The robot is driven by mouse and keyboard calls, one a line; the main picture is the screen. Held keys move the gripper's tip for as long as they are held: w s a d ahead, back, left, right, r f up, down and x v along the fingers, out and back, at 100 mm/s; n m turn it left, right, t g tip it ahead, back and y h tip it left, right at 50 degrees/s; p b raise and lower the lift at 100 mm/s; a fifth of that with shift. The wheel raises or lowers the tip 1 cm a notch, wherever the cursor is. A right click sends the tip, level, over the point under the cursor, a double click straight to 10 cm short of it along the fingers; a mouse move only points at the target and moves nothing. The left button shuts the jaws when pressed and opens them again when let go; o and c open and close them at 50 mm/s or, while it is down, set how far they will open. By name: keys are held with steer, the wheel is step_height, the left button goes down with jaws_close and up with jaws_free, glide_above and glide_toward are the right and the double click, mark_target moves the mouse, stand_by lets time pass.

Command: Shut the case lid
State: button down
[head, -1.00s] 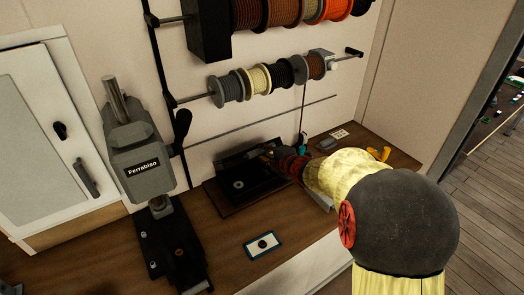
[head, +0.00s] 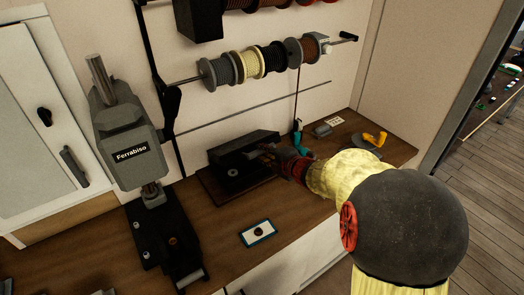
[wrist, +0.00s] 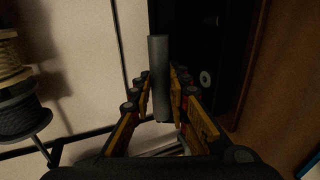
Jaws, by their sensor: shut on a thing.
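The black case (head: 233,184) sits on the wooden bench, on a dark base. Its lid (head: 243,149) is raised at a slant over the case, leaving a gap at the front where a pale round disc shows inside. My gripper (head: 267,151) reaches in from the right at the lid's right end; its fingertips are partly hidden in the dark there. In the wrist view my gripper (wrist: 160,105) has its yellow fingers shut on a grey bar-like piece, apparently the lid's edge (wrist: 159,75). The dark case interior (wrist: 222,60) lies to the right of it.
A Ferrabiso machine (head: 130,150) stands left of the case. A blue-edged card (head: 258,233) lies on the bench in front. Spools (head: 250,64) hang above.

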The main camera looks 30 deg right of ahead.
steer(key=shift+s+f+b, duration=0.35)
steer(key=shift+f+b, duration=0.25)
steer(key=shift+f, duration=0.05)
steer(key=shift+s+f+b, duration=0.35)
steer(key=shift+f+b, duration=0.2)
steer(key=shift+f, duration=0.05)
steer(key=c, duration=1.7)
jaws_free()
steer(key=shift+r, duration=0.1)
steer(key=shift+o, duration=0.4)
